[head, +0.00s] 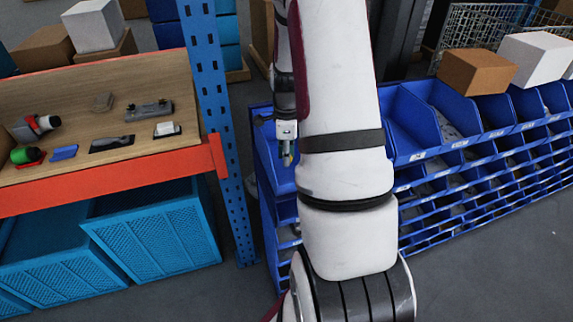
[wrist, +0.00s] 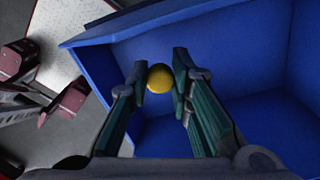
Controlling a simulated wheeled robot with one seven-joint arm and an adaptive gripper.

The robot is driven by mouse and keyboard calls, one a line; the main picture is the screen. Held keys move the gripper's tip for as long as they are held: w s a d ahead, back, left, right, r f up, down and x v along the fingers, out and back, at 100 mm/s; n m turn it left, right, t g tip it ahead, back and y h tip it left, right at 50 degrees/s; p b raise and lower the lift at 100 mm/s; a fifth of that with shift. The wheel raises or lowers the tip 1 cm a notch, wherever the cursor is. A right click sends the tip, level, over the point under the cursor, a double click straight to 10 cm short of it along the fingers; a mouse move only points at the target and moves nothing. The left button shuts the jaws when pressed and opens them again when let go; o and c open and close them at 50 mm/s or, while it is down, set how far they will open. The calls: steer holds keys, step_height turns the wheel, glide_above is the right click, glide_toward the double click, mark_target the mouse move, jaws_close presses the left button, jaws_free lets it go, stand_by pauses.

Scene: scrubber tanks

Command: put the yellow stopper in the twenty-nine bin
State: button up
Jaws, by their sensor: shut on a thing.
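The yellow stopper (wrist: 160,78) shows round and yellow between the fingertips of my gripper (wrist: 161,80) in the wrist view. My gripper is shut on it and holds it over an open blue bin (wrist: 250,50). In the head view my gripper (head: 287,157) is small and partly hidden beside my arm, above the leftmost top bin (head: 270,165) of the blue rack. No number can be read on the bin in either view.
A blue perforated post (head: 215,100) stands just left of the gripper. A wooden workbench (head: 60,95) with several tools is farther left. More blue bins (head: 440,130) extend right, with boxes (head: 475,72) above them. My arm hides the rack's middle.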

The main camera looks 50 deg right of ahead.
mark_target(286, 176)
steer(key=shift+f+p, duration=0.35)
steer(key=shift+f, duration=2.3)
steer(key=shift+f, duration=0.1)
steer(key=o, duration=0.8)
